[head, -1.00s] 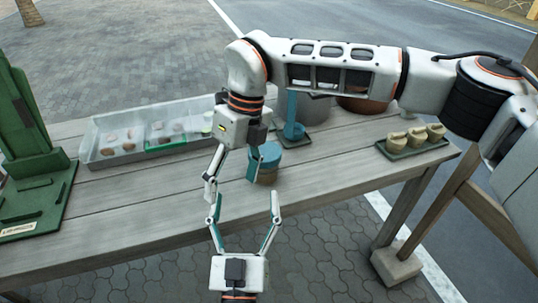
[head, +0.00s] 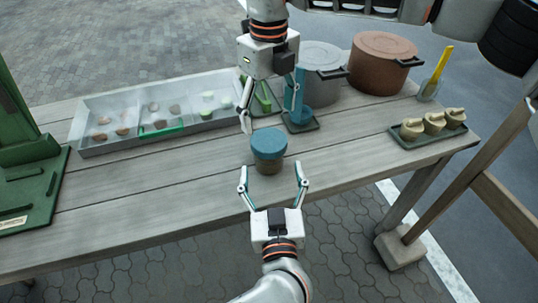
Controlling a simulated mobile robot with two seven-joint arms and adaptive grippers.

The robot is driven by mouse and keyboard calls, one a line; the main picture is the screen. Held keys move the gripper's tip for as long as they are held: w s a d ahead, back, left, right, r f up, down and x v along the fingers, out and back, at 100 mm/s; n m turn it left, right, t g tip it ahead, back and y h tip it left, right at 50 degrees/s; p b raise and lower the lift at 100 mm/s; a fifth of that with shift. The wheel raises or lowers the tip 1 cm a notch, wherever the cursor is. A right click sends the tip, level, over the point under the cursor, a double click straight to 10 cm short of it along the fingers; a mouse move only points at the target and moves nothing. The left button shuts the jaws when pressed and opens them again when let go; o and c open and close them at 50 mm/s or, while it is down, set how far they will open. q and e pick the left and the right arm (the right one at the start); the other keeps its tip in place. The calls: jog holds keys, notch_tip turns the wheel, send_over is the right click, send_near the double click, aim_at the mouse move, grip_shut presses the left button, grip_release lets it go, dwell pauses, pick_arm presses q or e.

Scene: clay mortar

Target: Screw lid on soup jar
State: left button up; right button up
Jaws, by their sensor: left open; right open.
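The soup jar (head: 268,167) stands upright on the wooden table, its lower part brownish. The blue lid (head: 268,143) sits on top of it; I cannot tell how tightly. My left gripper (head: 273,178) is open at the table's front edge, with its fingertips to either side of the jar's near side, apart from it. My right gripper (head: 270,122) is open above and behind the jar, its fingers pointing down, apart from the lid.
A divided tray (head: 105,148) with small food pieces stands at the back left. A grey pot (head: 322,60), a brown pot (head: 382,62) and a blue ladle stand (head: 300,115) are at the back. A green tray (head: 428,137) holds several beige pieces. A green stand (head: 40,185) is at left.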

aim_at(269, 139)
pick_arm(q)
jog(key=shift+w+a, duration=0.15)
jog(key=shift+w, duration=1.8)
jog(key=shift+w+a, duration=0.15)
jog(key=shift+w, duration=1.8)
jog(key=shift+c, duration=0.3)
grip_shut()
pick_arm(e)
jog(key=n, duration=0.9)
jog(key=shift+f, duration=0.1)
jog(key=shift+f, duration=3.9)
